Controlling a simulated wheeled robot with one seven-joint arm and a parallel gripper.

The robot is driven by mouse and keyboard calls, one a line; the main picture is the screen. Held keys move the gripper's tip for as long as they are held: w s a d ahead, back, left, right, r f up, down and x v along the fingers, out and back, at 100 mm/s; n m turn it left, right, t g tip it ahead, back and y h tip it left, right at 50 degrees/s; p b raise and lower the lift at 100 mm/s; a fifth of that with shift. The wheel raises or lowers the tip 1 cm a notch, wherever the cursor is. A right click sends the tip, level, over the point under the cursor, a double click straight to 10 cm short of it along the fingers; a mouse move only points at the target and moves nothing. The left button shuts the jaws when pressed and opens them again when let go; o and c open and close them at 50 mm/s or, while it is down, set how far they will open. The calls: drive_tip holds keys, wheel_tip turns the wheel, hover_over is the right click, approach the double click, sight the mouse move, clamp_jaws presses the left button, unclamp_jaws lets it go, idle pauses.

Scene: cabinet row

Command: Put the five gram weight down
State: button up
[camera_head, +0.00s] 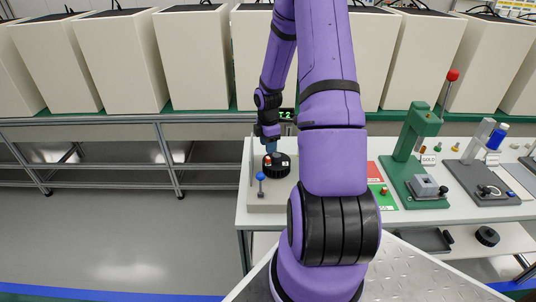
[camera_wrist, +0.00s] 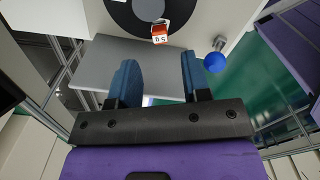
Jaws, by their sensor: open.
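The five gram weight (camera_wrist: 160,32) is a small orange-red piece with a white label reading 5 g, in the wrist view. It rests on a round black plate (camera_wrist: 120,12) with a grey centre. My gripper (camera_wrist: 159,62) is open, its two blue fingers apart with nothing between them. The weight lies just beyond the fingertips, apart from them. In the head view my gripper (camera_head: 271,149) points down over the black plate (camera_head: 280,171), and a small red patch shows at the plate, partly hidden by the fingers.
A blue-knobbed lever (camera_head: 261,177) stands in front of the plate. Right of my arm lie a red mat (camera_head: 375,172) and a green mat (camera_head: 388,202) with a small orange-red piece (camera_head: 383,190). A green press (camera_head: 412,150) stands farther right. Beige boxes (camera_head: 192,60) line the back.

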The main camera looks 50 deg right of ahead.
sight(268, 157)
drive_tip(key=s+a+r+m+t+h, duration=0.1)
drive_tip(key=a+r+m, duration=0.1)
drive_tip(key=a+r, duration=0.5)
drive_tip(key=a+r+m, duration=0.2)
drive_tip(key=a+r, duration=0.2)
drive_tip(key=r, duration=0.6)
drive_tip(key=s+a+r+m+t+h, duration=0.1)
drive_tip(key=a+r+m, duration=0.1)
drive_tip(key=a+r, duration=0.5)
drive_tip(key=s+a+r+m+t+y, duration=0.1)
drive_tip(key=s+a+r+m, duration=0.2)
drive_tip(key=s+a+r, duration=0.3)
drive_tip(key=s+a+r+m+t+y, duration=0.1)
drive_tip(key=s+a+r+m+t, duration=0.1)
drive_tip(key=s+a+r, duration=0.4)
drive_tip(key=s+a+m, duration=0.1)
drive_tip(key=s, duration=0.3)
drive_tip(key=shift+s+r+m, duration=0.3)
drive_tip(key=shift+s+r, duration=0.05)
